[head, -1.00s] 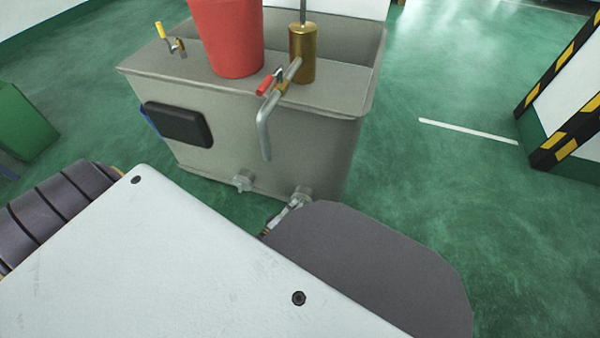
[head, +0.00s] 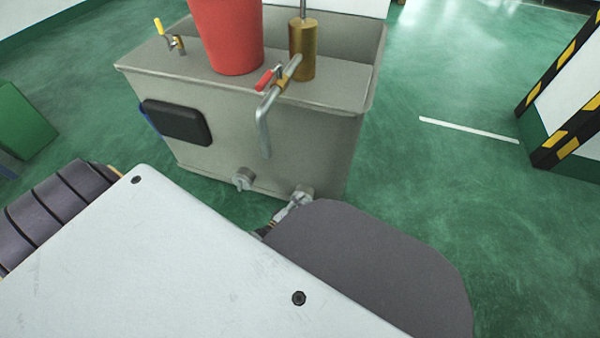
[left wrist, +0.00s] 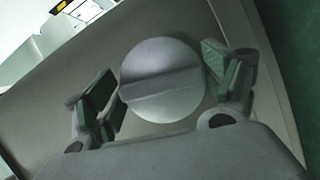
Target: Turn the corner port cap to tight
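The corner port cap (head: 304,191) is a grey round cap low on the tank's front, near its right corner. In the left wrist view the cap (left wrist: 161,80) is a pale disc with a raised bar across it, tilted slightly up to the right. My left gripper (head: 290,210) is right at this cap in the head view, partly hidden by my own arm. In the left wrist view the fingers of the left gripper (left wrist: 165,92) are spread on either side of the cap, the left one closer to its rim. Contact is not clear. My right gripper is not in view.
The grey tank (head: 240,130) carries a second port cap (head: 243,179) to the left, a black box (head: 178,123), a bent pipe (head: 266,115) with a red lever, a brass cylinder (head: 302,50) and a red bucket (head: 228,35).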

